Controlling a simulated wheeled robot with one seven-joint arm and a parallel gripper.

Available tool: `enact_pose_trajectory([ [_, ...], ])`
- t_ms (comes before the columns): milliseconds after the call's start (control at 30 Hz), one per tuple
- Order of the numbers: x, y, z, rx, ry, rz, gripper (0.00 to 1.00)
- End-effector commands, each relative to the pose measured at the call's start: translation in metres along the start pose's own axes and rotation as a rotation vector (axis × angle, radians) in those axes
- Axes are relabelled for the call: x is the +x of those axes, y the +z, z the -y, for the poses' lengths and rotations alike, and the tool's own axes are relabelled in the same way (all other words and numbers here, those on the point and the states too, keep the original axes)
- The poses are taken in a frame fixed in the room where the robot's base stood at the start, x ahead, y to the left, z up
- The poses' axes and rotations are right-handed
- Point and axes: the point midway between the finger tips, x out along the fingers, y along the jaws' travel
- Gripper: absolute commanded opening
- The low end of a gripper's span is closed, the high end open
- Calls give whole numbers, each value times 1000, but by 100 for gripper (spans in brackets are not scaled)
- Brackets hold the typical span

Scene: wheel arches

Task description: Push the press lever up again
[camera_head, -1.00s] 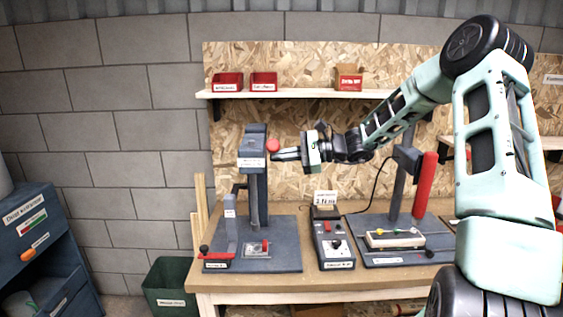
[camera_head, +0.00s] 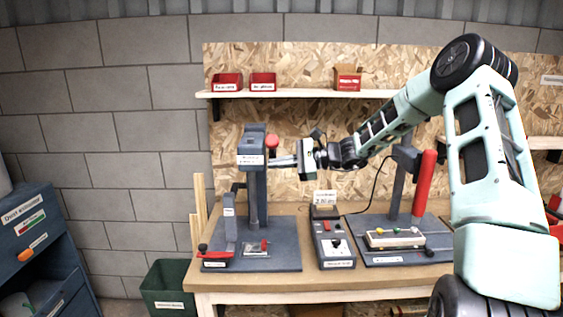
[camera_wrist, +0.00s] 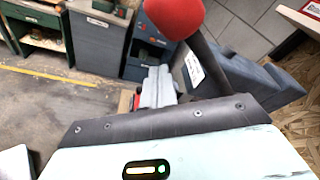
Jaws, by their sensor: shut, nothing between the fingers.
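The press (camera_head: 257,195) stands at the left of the workbench, a dark grey column with a labelled head. Its lever ends in a red ball knob (camera_head: 272,141) at the right side of the head. My gripper (camera_head: 271,162) is shut and empty, its fingers pointing left just below the knob. In the wrist view the red knob (camera_wrist: 172,14) is large at the top, with its dark rod (camera_wrist: 212,55) running down to the right. My shut fingers (camera_wrist: 155,85) show below the knob. I cannot tell whether they touch the lever.
A control box (camera_head: 333,240) stands on the bench (camera_head: 240,283) right of the press. A second stand with a red handle (camera_head: 424,186) is farther right. A shelf (camera_head: 300,93) with red bins runs above. A green bin (camera_head: 168,288) is on the floor at left.

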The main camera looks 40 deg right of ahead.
Motion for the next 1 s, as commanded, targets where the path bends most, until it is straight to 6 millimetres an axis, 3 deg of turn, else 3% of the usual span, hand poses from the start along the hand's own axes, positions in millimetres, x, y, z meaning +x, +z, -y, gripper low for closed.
enact_pose_trajectory([
  [200, -54, -6, 2, -4, -2, -7, 0],
  [400, -86, -5, 6, -1, -1, -6, 0],
  [600, -100, -4, 8, 2, 1, -5, 0],
  [1000, -101, -4, 8, 2, 1, -4, 0],
])
